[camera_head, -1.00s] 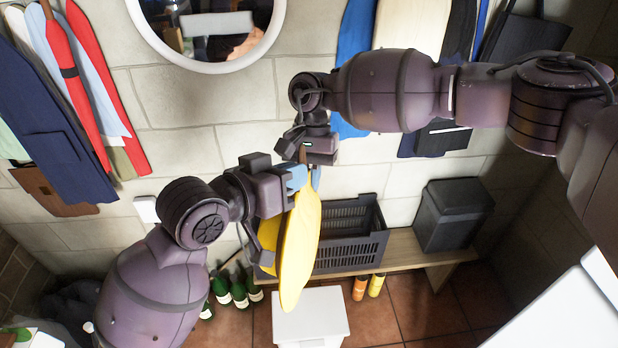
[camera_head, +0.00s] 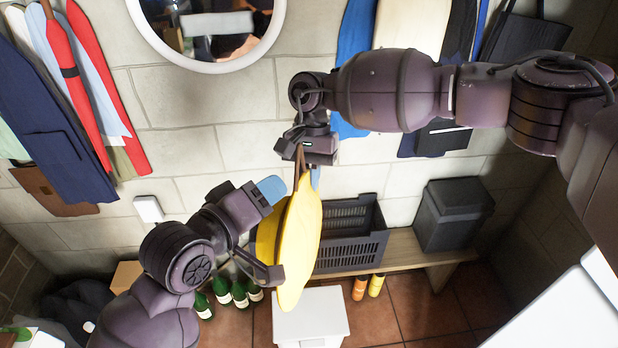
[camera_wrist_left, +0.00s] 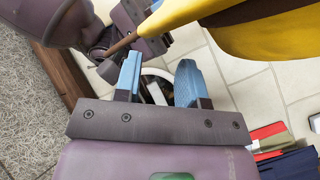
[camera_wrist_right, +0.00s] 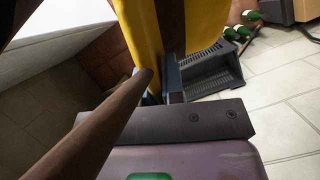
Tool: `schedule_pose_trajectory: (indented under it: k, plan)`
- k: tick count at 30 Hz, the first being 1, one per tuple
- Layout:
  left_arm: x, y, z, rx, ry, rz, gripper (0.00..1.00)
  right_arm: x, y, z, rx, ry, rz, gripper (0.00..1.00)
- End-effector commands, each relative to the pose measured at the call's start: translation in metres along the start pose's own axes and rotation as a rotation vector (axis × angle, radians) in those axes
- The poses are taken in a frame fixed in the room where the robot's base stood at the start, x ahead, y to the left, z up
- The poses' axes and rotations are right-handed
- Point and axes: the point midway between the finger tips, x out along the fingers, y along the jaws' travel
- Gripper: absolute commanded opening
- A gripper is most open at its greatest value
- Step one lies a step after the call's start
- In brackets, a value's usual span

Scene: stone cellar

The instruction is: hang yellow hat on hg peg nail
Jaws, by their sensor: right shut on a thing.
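The yellow hat (camera_head: 301,240) hangs tilted on edge below my right gripper (camera_head: 313,172), in the middle of the head view. My right gripper is shut on its upper edge; the right wrist view shows the yellow cloth (camera_wrist_right: 200,20) and a dark band beside a blue finger. A brown wooden peg (camera_head: 301,158) shows at the hat's top; it also shows in the left wrist view (camera_wrist_left: 124,43) and close up in the right wrist view (camera_wrist_right: 95,135). I cannot tell whether hat and peg touch. My left gripper (camera_head: 270,232) is open and empty beside the hat's left side.
A dark crate (camera_head: 378,243) and a black bin (camera_head: 452,215) stand on a wooden bench (camera_head: 405,255). Green bottles (camera_head: 239,293) and a white stool (camera_head: 312,318) are below. Coats (camera_head: 45,130) hang at the left, a round mirror (camera_head: 205,68) above.

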Motion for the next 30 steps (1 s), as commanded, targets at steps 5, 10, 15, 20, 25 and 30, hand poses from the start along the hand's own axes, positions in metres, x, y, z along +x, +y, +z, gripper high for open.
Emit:
schedule_pose_trajectory:
  k: [5, 10, 15, 20, 25, 30]
  plan:
    - [-0.015, -0.028, 0.003, -0.199, 0.083, -0.048, 0.37, 0.000, 0.000, 0.000, 0.000, 0.000, 0.000, 0.00]
    - [-0.024, -0.068, 0.011, -0.207, 0.137, -0.120, 0.37, 0.000, 0.000, 0.000, 0.000, 0.000, 0.000, 0.00]
    - [-0.032, -0.113, 0.025, -0.088, 0.149, -0.210, 0.37, 0.000, 0.000, 0.000, 0.000, 0.000, 0.000, 0.00]
    - [-0.045, -0.167, 0.046, 0.108, 0.127, -0.321, 0.37, 0.000, 0.000, 0.000, 0.000, 0.000, 0.000, 0.00]
    - [-0.072, -0.230, 0.076, 0.366, 0.057, -0.448, 0.37, 0.000, 0.000, 0.000, 0.000, 0.000, 0.000, 0.00]
    - [-0.103, -0.280, 0.104, 0.591, -0.031, -0.543, 0.37, 0.000, 0.000, 0.000, 0.000, 0.000, 0.000, 0.00]
